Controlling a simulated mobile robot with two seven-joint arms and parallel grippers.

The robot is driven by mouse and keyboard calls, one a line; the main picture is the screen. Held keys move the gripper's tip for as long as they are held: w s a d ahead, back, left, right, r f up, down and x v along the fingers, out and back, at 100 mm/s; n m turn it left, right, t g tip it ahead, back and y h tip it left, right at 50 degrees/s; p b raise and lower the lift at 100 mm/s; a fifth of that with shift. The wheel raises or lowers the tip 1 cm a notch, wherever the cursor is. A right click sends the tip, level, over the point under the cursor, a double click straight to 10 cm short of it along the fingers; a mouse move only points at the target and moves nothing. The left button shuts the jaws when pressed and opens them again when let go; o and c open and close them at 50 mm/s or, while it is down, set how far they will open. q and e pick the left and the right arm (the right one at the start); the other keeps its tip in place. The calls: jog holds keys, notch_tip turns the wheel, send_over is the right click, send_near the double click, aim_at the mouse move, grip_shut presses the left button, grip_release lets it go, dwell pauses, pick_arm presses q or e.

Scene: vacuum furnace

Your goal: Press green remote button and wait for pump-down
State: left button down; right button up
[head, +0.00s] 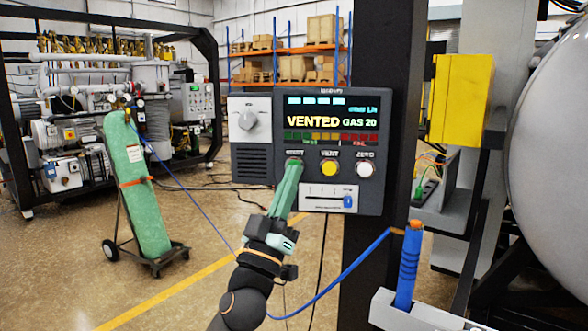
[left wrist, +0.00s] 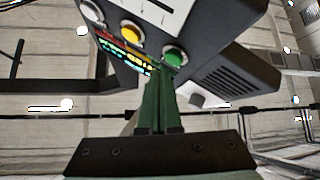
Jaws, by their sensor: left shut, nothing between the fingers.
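The dark remote panel (head: 334,130) is mounted on a black post. Its screen (head: 333,121) reads "VENTED" and "GAS 20". Below the screen is a row of buttons: a yellow one (head: 329,168) labelled VENT and a white one (head: 365,169) labelled ZERO. The green button (left wrist: 175,57) shows clearly in the left wrist view; in the head view my fingers largely cover it. My left gripper (head: 293,167) is shut and empty, its green fingertips right at the green button. I cannot tell whether they touch it. My right gripper is not in view.
A grey box with a knob (head: 248,121) adjoins the panel's left side. A blue handheld wand (head: 408,268) on a blue cable stands in a holder at right. A green cylinder on a cart (head: 138,190) stands left. A large grey vessel (head: 555,140) is at far right.

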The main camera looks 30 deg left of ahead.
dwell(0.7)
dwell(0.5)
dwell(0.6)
pick_arm(q)
jog(key=shift+w+a, duration=0.15)
jog(key=shift+w, duration=0.25)
jog(key=shift+w+a, duration=0.1)
jog(key=shift+w, duration=0.1)
dwell(0.4)
jog(key=shift+w, duration=0.1)
dwell(0.4)
jog(key=shift+y, duration=0.3)
jog(key=shift+s+d, duration=0.25)
jog(key=shift+s, duration=0.45)
